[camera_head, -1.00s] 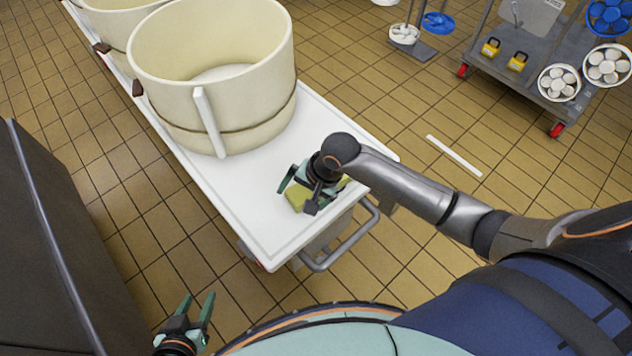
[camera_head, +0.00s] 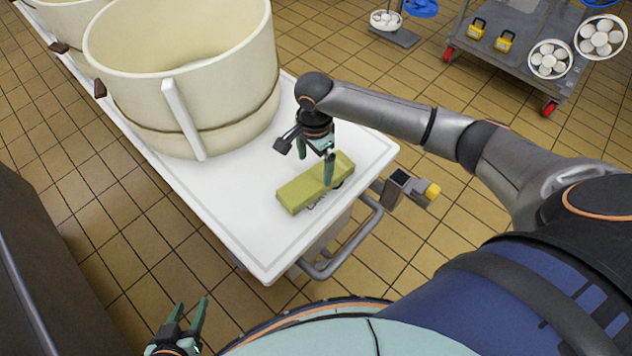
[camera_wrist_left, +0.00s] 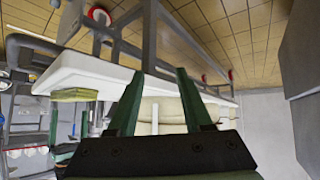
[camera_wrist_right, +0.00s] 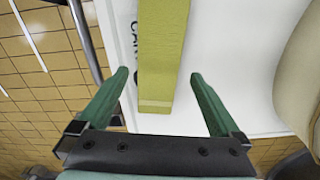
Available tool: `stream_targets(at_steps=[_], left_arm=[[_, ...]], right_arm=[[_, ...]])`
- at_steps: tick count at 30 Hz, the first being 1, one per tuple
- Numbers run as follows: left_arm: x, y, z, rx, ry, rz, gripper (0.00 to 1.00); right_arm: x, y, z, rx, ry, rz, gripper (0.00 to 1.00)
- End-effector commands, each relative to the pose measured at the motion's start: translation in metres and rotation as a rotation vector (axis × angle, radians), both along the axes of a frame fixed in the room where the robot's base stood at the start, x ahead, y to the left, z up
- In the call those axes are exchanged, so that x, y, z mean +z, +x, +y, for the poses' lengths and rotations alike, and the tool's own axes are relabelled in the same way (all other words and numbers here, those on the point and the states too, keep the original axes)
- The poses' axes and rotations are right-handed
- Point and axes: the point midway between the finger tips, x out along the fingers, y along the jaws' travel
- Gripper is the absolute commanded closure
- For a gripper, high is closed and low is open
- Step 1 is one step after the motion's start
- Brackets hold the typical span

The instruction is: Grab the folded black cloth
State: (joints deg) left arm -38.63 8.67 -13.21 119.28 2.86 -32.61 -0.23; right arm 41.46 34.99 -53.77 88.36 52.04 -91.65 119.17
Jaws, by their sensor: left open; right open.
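I see no black cloth; a flat, oblong olive-green folded piece (camera_head: 300,192) lies on the white cart top (camera_head: 235,215) near its front right edge. It also shows in the left wrist view (camera_wrist_left: 75,94) and in the right wrist view (camera_wrist_right: 162,50), running lengthwise between the fingers. My right gripper (camera_head: 316,158) is open and empty, pointing down over the green piece. Whether a finger touches it I cannot tell. My left gripper (camera_head: 191,303) is open and empty, low at the bottom left, away from the cart top.
A large cream vat (camera_head: 185,80) stands on the cart left of my right gripper, with another behind it. A metal push handle (camera_head: 345,250) and a dark box with a yellow end (camera_head: 398,187) are at the cart's end. A grey trolley (camera_head: 505,60) stands at the upper right.

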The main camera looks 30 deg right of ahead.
Motion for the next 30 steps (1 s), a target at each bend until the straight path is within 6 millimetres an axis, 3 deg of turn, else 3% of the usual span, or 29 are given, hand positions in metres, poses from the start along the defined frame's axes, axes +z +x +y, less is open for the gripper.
stream_targets(at_steps=[4,9,21,30], left_arm=[[0.003,0.005,0.003,0.002,0.005,-0.028,0.50],[0.040,0.036,0.003,-0.003,0.002,-0.203,0.50],[0.110,0.072,0.003,-0.021,-0.001,-0.514,0.50],[0.124,0.076,0.003,-0.025,-0.003,-0.568,0.50]], right_arm=[[-0.006,0.000,0.000,0.001,0.000,-0.001,0.00],[-0.020,-0.001,-0.002,0.001,0.000,-0.001,0.00],[-0.048,-0.002,-0.003,0.002,0.000,-0.001,0.00],[-0.053,-0.002,-0.003,0.002,0.000,-0.002,0.00]])
